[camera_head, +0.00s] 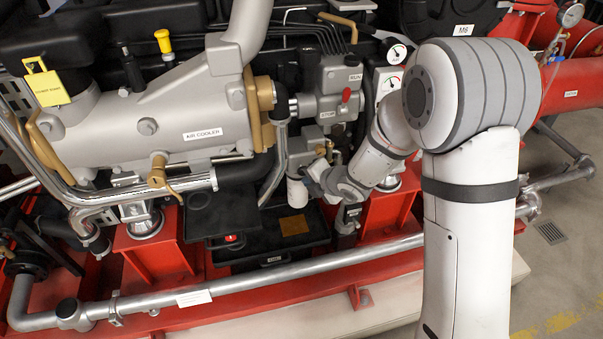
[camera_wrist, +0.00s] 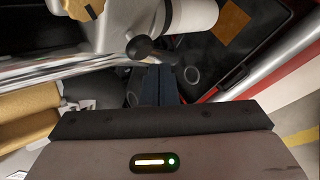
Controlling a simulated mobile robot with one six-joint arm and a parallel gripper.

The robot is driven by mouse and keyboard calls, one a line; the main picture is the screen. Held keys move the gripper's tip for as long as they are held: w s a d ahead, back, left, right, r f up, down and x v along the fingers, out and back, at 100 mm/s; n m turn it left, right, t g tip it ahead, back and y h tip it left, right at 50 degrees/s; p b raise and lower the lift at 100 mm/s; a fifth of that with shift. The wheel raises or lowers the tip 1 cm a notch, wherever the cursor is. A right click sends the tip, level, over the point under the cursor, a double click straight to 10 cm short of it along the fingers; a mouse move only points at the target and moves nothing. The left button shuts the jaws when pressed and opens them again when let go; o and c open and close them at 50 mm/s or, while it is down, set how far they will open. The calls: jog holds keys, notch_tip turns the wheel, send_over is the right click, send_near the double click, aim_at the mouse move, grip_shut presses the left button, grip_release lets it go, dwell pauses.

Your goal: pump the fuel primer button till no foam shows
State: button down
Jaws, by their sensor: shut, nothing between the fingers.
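In the wrist view my gripper (camera_wrist: 155,70) is shut, with its dark fingers together and nothing between them. The fingertips show just below a round black knob (camera_wrist: 138,47) on a grey housing; this may be the primer button, but no label shows it. I cannot tell whether the tips touch it. In the head view my forearm and wrist reach in from the right to the filter area, beside a grey cylinder (camera_head: 297,190). The fingertips and knob are not clear there. No foam can be made out in either view.
A black tray (camera_head: 240,250) with a brown patch (camera_head: 293,225) lies below the cylinder. A silver pipe (camera_head: 330,252) runs across the front over a red frame. A red-knobbed lever (camera_head: 346,95) and a dial gauge (camera_head: 397,53) are close above my wrist.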

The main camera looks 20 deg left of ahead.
dwell(0.5)
jog(key=shift+w+a, duration=0.2)
jog(key=shift+w, duration=0.25)
jog(key=shift+w+a, duration=0.5)
jog(key=shift+w, duration=0.25)
dwell(0.9)
jog(key=shift+s+d, duration=0.1)
jog(key=shift+s, duration=0.05)
jog(key=shift+s+d+b, duration=0.5)
jog(key=shift+s+d, duration=0.1)
jog(key=shift+s, duration=0.35)
jog(key=s+d, duration=0.1)
jog(key=s+b, duration=0.1)
jog(key=s, duration=0.1)
jog(key=s+d+b, duration=0.1)
jog(key=shift+s+d, duration=0.15)
jog(key=shift+d, duration=0.15)
